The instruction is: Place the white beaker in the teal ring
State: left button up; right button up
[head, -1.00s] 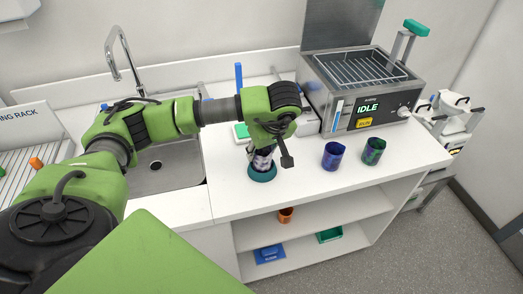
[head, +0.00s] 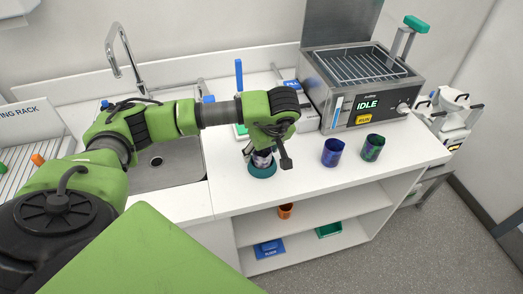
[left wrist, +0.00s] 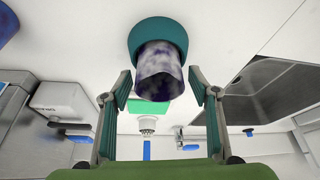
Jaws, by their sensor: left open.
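A beaker with white and dark purple blotches (head: 263,160) stands in the teal ring (head: 262,171) on the white counter. In the left wrist view, the blotchy beaker (left wrist: 158,72) shows with its base at the teal ring (left wrist: 150,33). My left gripper (left wrist: 160,88) is open, with one finger on each side of the beaker and a visible gap to both. In the head view, my left gripper (head: 264,150) is above the ring and partly hides the beaker. My right gripper is not in view.
A dark blue-purple beaker (head: 332,153) and a dark green-purple one (head: 373,148) stand to the right on the counter. A grey bath machine reading IDLE (head: 360,85) is behind them. The sink (head: 165,170) is to the left.

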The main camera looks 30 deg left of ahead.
pick_arm(q)
jog(key=shift+d+r, duration=0.1)
jog(key=shift+r, duration=0.2)
jog(key=b+v, duration=0.2)
jog(key=v, duration=0.9)
jog(key=shift+r+b, duration=0.3)
jog(key=shift+r, duration=0.05)
